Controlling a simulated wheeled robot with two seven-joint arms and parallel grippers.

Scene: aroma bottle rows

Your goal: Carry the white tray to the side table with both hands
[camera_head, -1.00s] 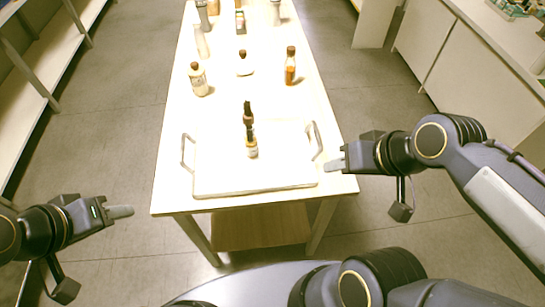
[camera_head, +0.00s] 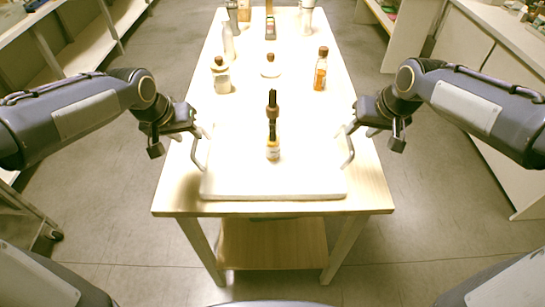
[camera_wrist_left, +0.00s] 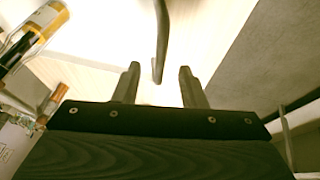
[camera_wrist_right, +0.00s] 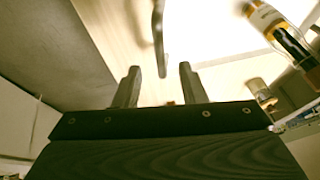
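The white tray (camera_head: 235,180) lies flat near the front end of the wooden table (camera_head: 370,195), with a grey handle on each side. An amber dropper bottle (camera_head: 273,149) stands on it; a second dark-topped one (camera_head: 272,98) shows directly behind, partly overlapped. My left gripper (camera_head: 204,134) is at the left handle (camera_head: 198,156). In the left wrist view its fingers (camera_wrist_left: 158,70) are apart, with the handle's end (camera_wrist_left: 157,72) between them. My right gripper (camera_head: 347,130) is at the right handle (camera_head: 349,153). In the right wrist view its fingers (camera_wrist_right: 160,70) are apart, with that handle (camera_wrist_right: 160,65) between them.
Shelves (camera_head: 75,40) line the left and a cabinet (camera_head: 470,50) the right. Floor is clear on both sides.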

